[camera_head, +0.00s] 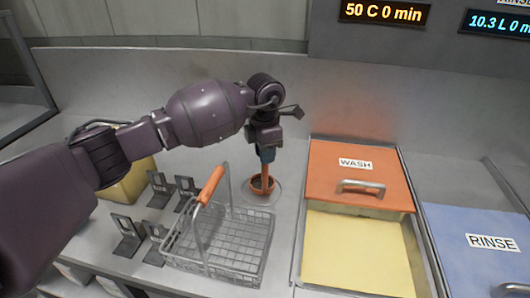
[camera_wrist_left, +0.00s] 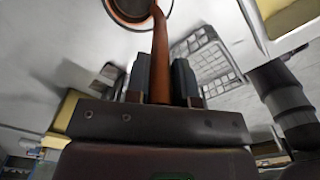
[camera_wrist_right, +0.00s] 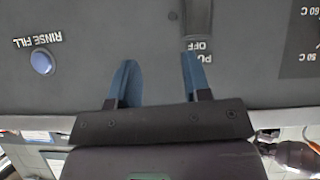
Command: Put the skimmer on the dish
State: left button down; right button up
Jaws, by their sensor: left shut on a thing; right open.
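The skimmer (camera_head: 262,187) has an orange-brown handle and a round, dark-centred head. My left gripper (camera_head: 266,156) is shut on its handle and points down, with the head low at the dish. The dish (camera_head: 279,201) is a thin pale disc on the counter; the skimmer's head covers part of it, and I cannot tell whether they touch. In the left wrist view the skimmer's handle (camera_wrist_left: 160,40) runs between the fingers to the head at the top edge. My right gripper (camera_wrist_right: 158,82) is open and empty before a grey control panel, in the right wrist view only.
A wire basket (camera_head: 240,252) with an orange handle stands just in front of the dish. Several metal brackets (camera_head: 128,236) and a yellow container (camera_head: 133,182) are at left. The wash basin's orange lid (camera_head: 330,182) and the blue rinse lid (camera_head: 470,220) lie at right.

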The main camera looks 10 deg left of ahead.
pick_arm(q)
jog(key=shift+f, duration=0.1)
jog(key=shift+f, duration=0.15)
jog(key=c, duration=1)
grip_release()
notch_tip(320, 180, up, 12)
jog(key=shift+r, duration=0.2)
